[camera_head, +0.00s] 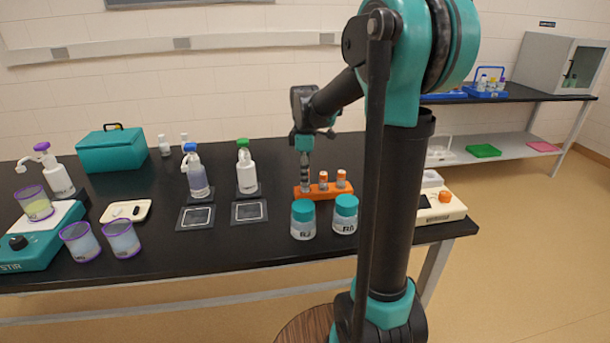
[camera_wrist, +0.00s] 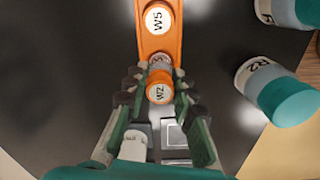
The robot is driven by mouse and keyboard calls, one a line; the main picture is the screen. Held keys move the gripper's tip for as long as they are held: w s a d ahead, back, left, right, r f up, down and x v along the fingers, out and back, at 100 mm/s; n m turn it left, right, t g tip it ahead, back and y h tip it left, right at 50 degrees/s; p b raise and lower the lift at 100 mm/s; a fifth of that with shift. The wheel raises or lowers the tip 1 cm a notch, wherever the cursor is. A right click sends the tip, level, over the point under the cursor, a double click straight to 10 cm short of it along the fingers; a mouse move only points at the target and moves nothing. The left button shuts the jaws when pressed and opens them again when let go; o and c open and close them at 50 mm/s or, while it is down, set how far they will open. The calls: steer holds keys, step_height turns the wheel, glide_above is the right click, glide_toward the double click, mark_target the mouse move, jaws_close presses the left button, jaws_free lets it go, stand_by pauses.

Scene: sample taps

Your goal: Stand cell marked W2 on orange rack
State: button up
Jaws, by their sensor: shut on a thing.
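The orange rack (camera_head: 322,193) lies on the black table, and two orange-capped cells (camera_head: 323,180) (camera_head: 341,178) stand upright on it. In the wrist view the rack (camera_wrist: 147,44) runs up the picture. A cell marked W5 (camera_wrist: 158,19) stands at its far part, and another cell (camera_wrist: 160,62), partly hidden, stands nearer. My gripper (camera_wrist: 158,86) is shut on the cell marked W2 (camera_wrist: 158,92), cap towards the camera. In the head view my gripper (camera_head: 305,184) points down at the rack's left end. I cannot tell whether W2 touches the rack.
Two teal-lidded jars (camera_head: 303,220) (camera_head: 345,214) stand in front of the rack. A white device (camera_head: 440,206) with an orange knob is right, partly behind my arm.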

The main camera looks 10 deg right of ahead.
steer(key=shift+f, duration=0.15)
steer(key=shift+f, duration=0.65)
steer(key=o, duration=1.7)
steer(key=shift+r, duration=0.1)
steer(key=shift+r, duration=3.45)
